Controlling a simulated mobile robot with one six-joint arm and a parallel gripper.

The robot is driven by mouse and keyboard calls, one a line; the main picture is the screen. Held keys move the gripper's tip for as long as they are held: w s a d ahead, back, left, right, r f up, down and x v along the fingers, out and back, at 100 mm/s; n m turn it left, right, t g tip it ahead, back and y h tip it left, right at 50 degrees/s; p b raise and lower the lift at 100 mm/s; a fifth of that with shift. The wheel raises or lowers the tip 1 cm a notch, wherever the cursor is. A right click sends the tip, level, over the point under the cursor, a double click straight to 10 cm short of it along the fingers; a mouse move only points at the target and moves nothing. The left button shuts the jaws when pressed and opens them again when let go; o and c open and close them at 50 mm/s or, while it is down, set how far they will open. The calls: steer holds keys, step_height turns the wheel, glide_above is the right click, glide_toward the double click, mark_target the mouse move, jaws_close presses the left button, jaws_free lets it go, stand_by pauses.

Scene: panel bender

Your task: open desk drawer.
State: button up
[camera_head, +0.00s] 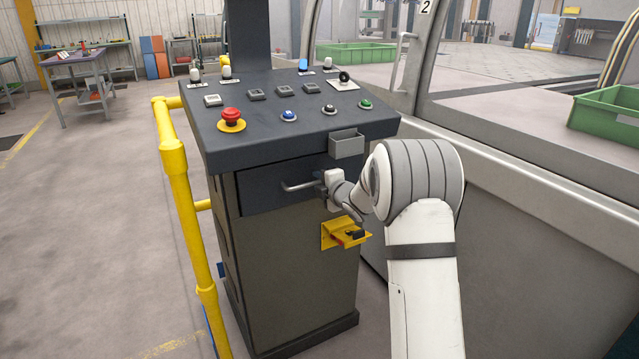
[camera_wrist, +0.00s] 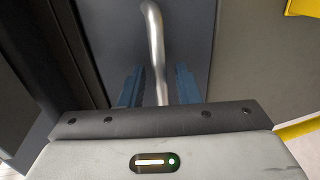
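The desk drawer (camera_head: 262,192) is a dark blue-grey front under the console's sloping top, and it looks closed. Its silver bar handle (camera_head: 298,186) runs across the front. My gripper (camera_head: 320,187) is at the right end of the handle. In the wrist view, the handle (camera_wrist: 155,45) passes between the two blue fingers of my gripper (camera_wrist: 158,88). A narrow gap shows on each side of the bar, so the fingers are open around it. The fingertips are small and partly hidden in the head view.
The console (camera_head: 290,265) has buttons and a red emergency stop (camera_head: 231,117) on top. A small grey box (camera_head: 346,144) and a yellow bracket (camera_head: 343,236) stick out near my gripper. A yellow rail (camera_head: 180,190) stands at the left. Open floor (camera_head: 90,230) lies beyond it.

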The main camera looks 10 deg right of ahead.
steer(key=shift+w+a+f, duration=0.1)
steer(key=shift+w+a, duration=0.05)
steer(key=shift+w, duration=0.35)
steer(key=shift+c, duration=0.2)
jaws_close()
